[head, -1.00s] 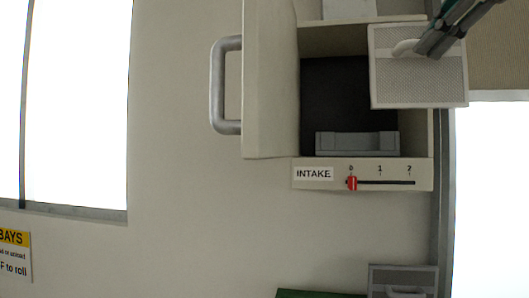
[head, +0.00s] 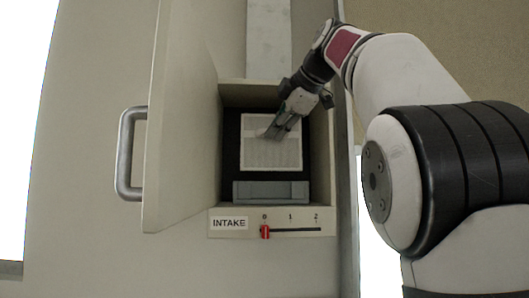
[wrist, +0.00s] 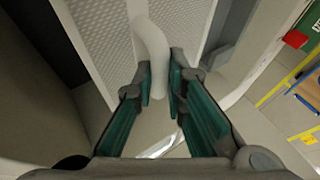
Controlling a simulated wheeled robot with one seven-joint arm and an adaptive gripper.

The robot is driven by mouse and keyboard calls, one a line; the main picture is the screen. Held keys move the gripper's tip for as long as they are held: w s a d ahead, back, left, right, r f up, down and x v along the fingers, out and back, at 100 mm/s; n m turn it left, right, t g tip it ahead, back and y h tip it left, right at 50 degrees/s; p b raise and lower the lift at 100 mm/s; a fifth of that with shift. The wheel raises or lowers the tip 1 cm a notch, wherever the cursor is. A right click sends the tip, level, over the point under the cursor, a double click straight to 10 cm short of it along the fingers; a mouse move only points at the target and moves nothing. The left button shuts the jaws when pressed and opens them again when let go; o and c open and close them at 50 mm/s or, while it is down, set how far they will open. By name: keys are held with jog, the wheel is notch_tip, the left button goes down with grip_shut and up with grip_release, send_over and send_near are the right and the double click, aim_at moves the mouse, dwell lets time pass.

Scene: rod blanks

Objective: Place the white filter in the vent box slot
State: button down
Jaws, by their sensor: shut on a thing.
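The white filter (head: 285,155), a flat mesh panel with a curved handle, stands upright in front of the dark back of the open vent box (head: 321,160). My gripper (head: 268,133) is shut on its handle. In the wrist view the fingers (wrist: 160,88) close around the white handle (wrist: 150,45), with the mesh face (wrist: 110,28) beyond. The grey slot holder (head: 271,191) sits at the bottom of the box. The filter's lower edge shows just above it, with a narrow dark gap; its exact depth relative to the slot I cannot tell.
The box door (head: 180,110) is swung open on the left, with a metal handle (head: 128,155). Below the opening are an INTAKE label (head: 229,223) and a red slider (head: 265,231) at 0. The box's side walls leave little room around the filter.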

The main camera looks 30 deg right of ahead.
aim_at(266, 167)
jog(key=shift+w, duration=0.45)
jog(key=shift+s+f, duration=0.1)
jog(key=shift+f, duration=3.45)
jog(key=shift+b, duration=0.3)
jog(key=c, duration=1.6)
grip_release()
jog(key=shift+c, duration=0.2)
jog(key=v, duration=1.2)
jog(key=shift+b, duration=0.4)
